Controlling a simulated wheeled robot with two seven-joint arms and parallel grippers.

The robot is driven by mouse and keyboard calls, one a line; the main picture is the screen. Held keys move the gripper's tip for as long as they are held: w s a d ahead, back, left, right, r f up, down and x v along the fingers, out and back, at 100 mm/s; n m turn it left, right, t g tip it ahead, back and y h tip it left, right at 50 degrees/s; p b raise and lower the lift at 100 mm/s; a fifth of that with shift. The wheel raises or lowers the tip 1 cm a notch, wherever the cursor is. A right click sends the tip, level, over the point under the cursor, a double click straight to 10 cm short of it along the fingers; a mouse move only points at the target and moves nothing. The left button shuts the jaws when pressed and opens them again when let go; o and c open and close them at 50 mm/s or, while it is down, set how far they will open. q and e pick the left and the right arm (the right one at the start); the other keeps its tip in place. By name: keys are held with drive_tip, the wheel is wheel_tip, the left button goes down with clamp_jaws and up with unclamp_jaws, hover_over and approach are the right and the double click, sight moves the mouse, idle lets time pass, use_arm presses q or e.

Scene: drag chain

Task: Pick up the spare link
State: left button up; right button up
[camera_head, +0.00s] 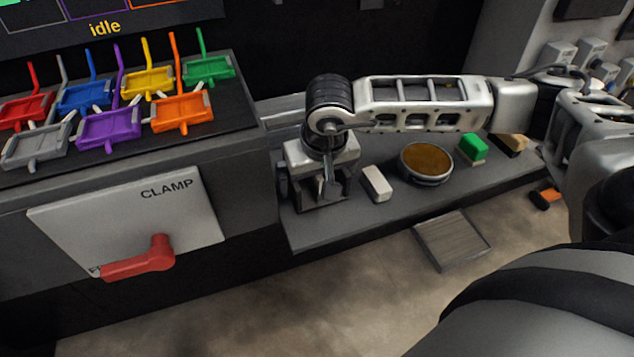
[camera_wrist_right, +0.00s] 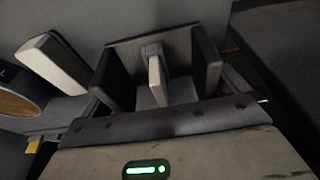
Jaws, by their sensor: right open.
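My right gripper (camera_head: 322,185) points down at the left end of the grey shelf. Its two fingers are apart in the right wrist view (camera_wrist_right: 158,75). Between them stands a small grey piece with a pale face (camera_wrist_right: 157,80), which may be the spare link; I see a gap on either side of it. In the head view the gripper mostly hides this piece. My left gripper is not in view.
On the shelf (camera_head: 300,235), a white block (camera_head: 377,184) stands just right of the gripper. Farther right are a round brown-topped dish (camera_head: 426,160) and a green block (camera_head: 473,148). Several coloured pieces fill the left rack, above a CLAMP panel (camera_head: 125,220) with a red handle (camera_head: 140,262).

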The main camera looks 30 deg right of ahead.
drive_tip(key=c, duration=0.7)
drive_tip(key=shift+r, duration=0.15)
